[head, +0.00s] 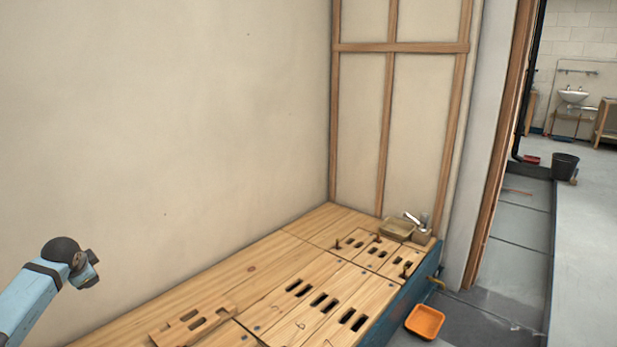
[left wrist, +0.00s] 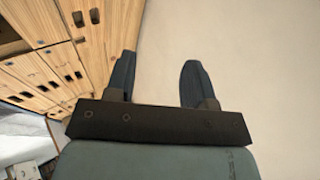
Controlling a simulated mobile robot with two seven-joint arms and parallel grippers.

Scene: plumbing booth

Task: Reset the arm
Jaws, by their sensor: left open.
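My left arm (head: 32,300) comes in from the left edge of the head view, light blue with a dark rounded joint at its end. Its gripper is not clearly seen there. In the left wrist view my left gripper (left wrist: 158,80) has its two dark fingers apart with nothing between them. The plain beige wall lies behind the fingers, and the wooden bench top (left wrist: 40,70) is to their left. My right gripper is in neither view.
A wooden bench (head: 265,275) with slotted boards runs along the wall. A tan tray (head: 397,229) and a metal faucet (head: 415,220) sit at its far end. An orange tray (head: 425,321) is on the floor to the right. A black bucket (head: 565,166) stands farther back.

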